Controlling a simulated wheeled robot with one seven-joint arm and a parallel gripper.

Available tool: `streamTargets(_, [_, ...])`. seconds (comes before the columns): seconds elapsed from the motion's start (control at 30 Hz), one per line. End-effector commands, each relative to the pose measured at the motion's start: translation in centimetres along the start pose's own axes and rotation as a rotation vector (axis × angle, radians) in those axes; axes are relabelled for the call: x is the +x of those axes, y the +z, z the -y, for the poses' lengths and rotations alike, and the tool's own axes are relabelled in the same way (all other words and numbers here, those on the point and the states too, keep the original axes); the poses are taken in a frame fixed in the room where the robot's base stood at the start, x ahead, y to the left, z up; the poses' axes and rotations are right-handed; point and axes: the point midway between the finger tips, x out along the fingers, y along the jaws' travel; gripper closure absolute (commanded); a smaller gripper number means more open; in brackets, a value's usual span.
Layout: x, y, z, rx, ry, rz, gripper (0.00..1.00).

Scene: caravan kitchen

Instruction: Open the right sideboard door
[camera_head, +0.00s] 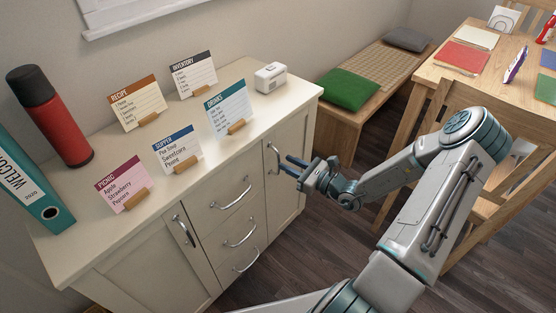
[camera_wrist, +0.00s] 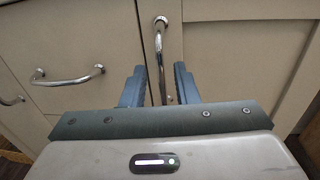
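The white sideboard (camera_head: 150,235) has a left door, a middle stack of drawers and a right door (camera_head: 289,150). The right door also shows in the wrist view (camera_wrist: 240,60) and looks closed. Its upright metal handle (camera_wrist: 160,45) also shows in the head view (camera_head: 275,157). My gripper (camera_head: 292,163) is in front of this handle with its fingers pointing at the door. In the wrist view the blue fingers (camera_wrist: 159,88) are apart, with the lower part of the handle between them. I cannot tell whether either finger touches it.
Drawer handles (camera_wrist: 68,77) lie left of the door. Cards, a red flask (camera_head: 52,118) and a white device (camera_head: 270,78) stand on the sideboard top. A bench with a green cushion (camera_head: 348,90) and a wooden chair (camera_head: 500,190) are to the right. Floor (camera_head: 340,230) shows before the door.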

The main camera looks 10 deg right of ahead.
Motion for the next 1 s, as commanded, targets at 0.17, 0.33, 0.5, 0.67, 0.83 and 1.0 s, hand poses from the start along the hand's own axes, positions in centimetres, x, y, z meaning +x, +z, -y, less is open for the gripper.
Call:
streamTargets(0.17, [2.9, -0.1, 0.0, -0.001, 0.001, 0.000, 0.73])
streamTargets(0.33, [4.2, 0.0, 0.0, 0.000, 0.000, 0.000, 0.73])
streamTargets(0.5, [4.5, 0.0, 0.0, -0.001, 0.000, -0.001, 0.73])
streamTargets(0.67, [4.5, 0.0, 0.0, -0.001, 0.000, 0.000, 0.76])
streamTargets(0.83, [4.5, 0.0, 0.0, -0.001, 0.001, 0.000, 1.00])
streamTargets(1.0, [4.3, 0.0, 0.0, -0.001, 0.003, 0.000, 1.00])
